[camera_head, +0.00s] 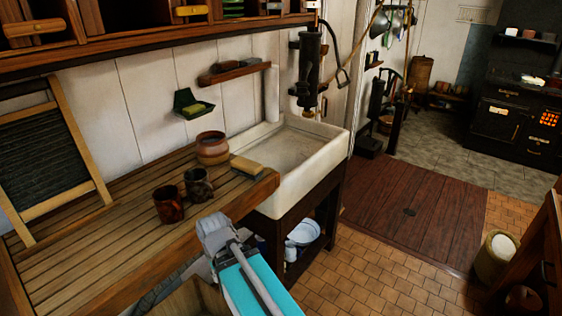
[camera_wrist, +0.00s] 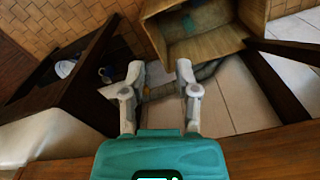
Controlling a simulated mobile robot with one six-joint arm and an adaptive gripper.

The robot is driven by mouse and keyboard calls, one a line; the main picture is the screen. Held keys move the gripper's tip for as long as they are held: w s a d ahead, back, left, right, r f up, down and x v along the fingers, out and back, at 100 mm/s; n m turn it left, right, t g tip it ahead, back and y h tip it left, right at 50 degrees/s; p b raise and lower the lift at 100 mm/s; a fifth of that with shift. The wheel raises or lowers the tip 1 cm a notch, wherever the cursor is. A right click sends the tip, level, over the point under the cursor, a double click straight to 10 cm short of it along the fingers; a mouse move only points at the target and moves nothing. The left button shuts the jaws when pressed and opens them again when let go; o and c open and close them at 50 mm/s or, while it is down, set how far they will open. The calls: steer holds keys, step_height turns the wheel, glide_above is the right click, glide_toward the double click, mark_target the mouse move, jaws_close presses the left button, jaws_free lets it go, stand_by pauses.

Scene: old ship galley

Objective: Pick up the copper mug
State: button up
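In the head view a reddish-brown, copper-looking mug (camera_head: 168,206) stands upright on the slatted wooden drainboard (camera_head: 95,251), near its front edge. A darker mug (camera_head: 198,186) stands close beside it, to the right and behind. My gripper (camera_wrist: 160,76) is open and empty in the wrist view, its two fingers apart above the floor area by the counter. In the head view my arm reaches up from the bottom to the counter's front edge, right of and below the mugs; the fingers cannot be made out there.
A round brown pot (camera_head: 212,148) and a brush (camera_head: 247,168) sit behind and right of the mugs, beside the white sink (camera_head: 309,160). A washboard (camera_head: 50,160) leans at the left. A wooden crate (camera_wrist: 200,48) is on the floor. The drainboard's left part is clear.

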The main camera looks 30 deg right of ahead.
steer(key=shift+o, duration=0.3)
step_height(320, 180, up, 29)
steer(key=n+p, duration=1.7)
steer(key=p, duration=1.2)
glide_above(172, 208)
steer(key=a, duration=0.1)
steer(key=shift+f, duration=0.15)
steer(key=shift+s, duration=0.1)
step_height(172, 208, down, 9)
steer(key=b, duration=0.9)
steer(key=shift+r, duration=0.2)
steer(key=shift+f, duration=0.15)
